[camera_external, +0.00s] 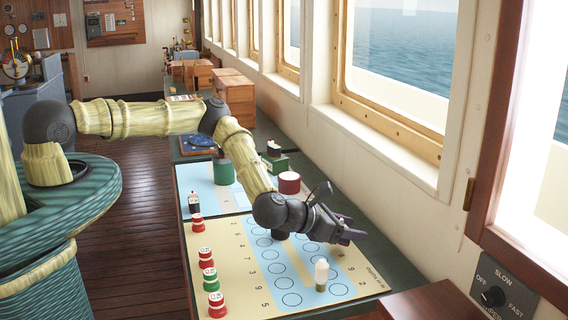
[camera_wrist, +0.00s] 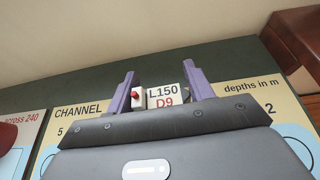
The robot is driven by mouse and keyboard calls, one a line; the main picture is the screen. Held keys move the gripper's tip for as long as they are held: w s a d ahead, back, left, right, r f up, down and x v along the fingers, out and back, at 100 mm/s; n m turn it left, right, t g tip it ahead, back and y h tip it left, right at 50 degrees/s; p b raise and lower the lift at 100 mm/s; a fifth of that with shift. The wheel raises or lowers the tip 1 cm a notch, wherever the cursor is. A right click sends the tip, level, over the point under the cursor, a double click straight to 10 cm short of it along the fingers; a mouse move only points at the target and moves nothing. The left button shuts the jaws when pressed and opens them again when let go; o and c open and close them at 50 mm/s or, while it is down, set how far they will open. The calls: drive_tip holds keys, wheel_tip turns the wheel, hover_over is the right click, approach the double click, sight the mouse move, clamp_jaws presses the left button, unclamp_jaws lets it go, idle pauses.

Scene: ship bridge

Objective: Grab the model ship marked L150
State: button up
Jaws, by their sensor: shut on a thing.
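The model ship marked L150 (camera_wrist: 165,97) sits between the two purple fingers of my gripper (camera_wrist: 162,88) in the wrist view. Its white label reads L150 above a red D9, and a small red part shows at its left end. The fingers are shut on it, one at each end. Its lower part is hidden by my gripper's body. In the external view, my gripper (camera_external: 346,230) is over the right side of the chart board (camera_external: 215,243), near the window wall; the ship cannot be made out there.
A white-topped piece (camera_external: 321,272) stands just in front of my gripper. Red and green markers (camera_external: 208,279) line the board's left edge. A green cylinder (camera_external: 223,172), a red cylinder (camera_external: 289,182) and small ships (camera_external: 194,203) stand farther back. The window wall is close at right.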

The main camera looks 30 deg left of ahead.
wheel_tip(320, 180, up, 7)
drive_tip(key=b, duration=0.1)
drive_tip(key=shift+r+b, duration=0.2)
drive_tip(key=shift+b, duration=0.15)
idle(0.4)
